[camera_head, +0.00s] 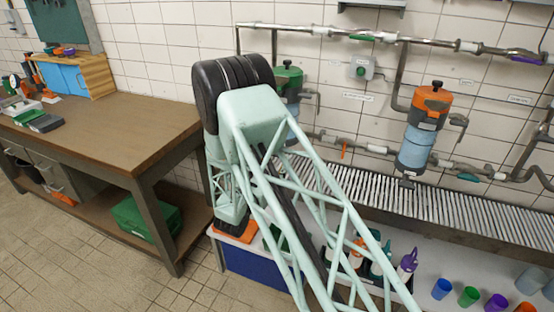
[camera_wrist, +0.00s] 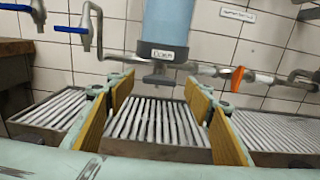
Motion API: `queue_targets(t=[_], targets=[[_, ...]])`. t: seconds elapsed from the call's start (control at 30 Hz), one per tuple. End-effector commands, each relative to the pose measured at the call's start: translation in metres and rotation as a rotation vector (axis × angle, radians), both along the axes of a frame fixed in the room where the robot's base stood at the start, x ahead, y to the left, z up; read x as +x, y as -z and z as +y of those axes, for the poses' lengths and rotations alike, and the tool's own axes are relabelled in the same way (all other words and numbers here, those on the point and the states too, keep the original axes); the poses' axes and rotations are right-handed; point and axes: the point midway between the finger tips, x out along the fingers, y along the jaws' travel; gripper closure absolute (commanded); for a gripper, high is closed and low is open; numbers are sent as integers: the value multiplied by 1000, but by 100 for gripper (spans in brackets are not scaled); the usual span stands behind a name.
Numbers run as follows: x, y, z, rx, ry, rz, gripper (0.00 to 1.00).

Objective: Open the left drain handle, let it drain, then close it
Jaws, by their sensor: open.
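The left filter has a green head (camera_head: 288,75) in the head view, and my arm hides much of its body. In the wrist view a blue filter body (camera_wrist: 167,22) stands upright at the top middle, with a label on its lower end. A dark drain handle (camera_wrist: 158,80) sits under it, above the grating. My gripper (camera_wrist: 158,92) is open, with its yellow-padded fingers on either side of the drain handle in the picture. The handle lies beyond or near the fingertips, and I cannot tell contact. In the head view my arm hides the gripper.
A second filter with an orange head (camera_head: 432,100) hangs at the right. A slatted drain grating (camera_head: 470,220) runs along the wall. Blue-handled taps (camera_wrist: 70,30) are at the left, and an orange valve handle (camera_wrist: 237,78) is at the right. A wooden bench (camera_head: 110,125) stands at the left.

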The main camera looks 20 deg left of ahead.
Motion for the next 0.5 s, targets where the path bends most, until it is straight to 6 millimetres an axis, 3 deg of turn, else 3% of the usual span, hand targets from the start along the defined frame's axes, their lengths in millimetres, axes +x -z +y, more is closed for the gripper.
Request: queue_targets(t=[0.2, 0.5], targets=[[19, 0, -1, 0, 0, 0, 52], [27, 0, -1, 0, 0, 0, 52]])
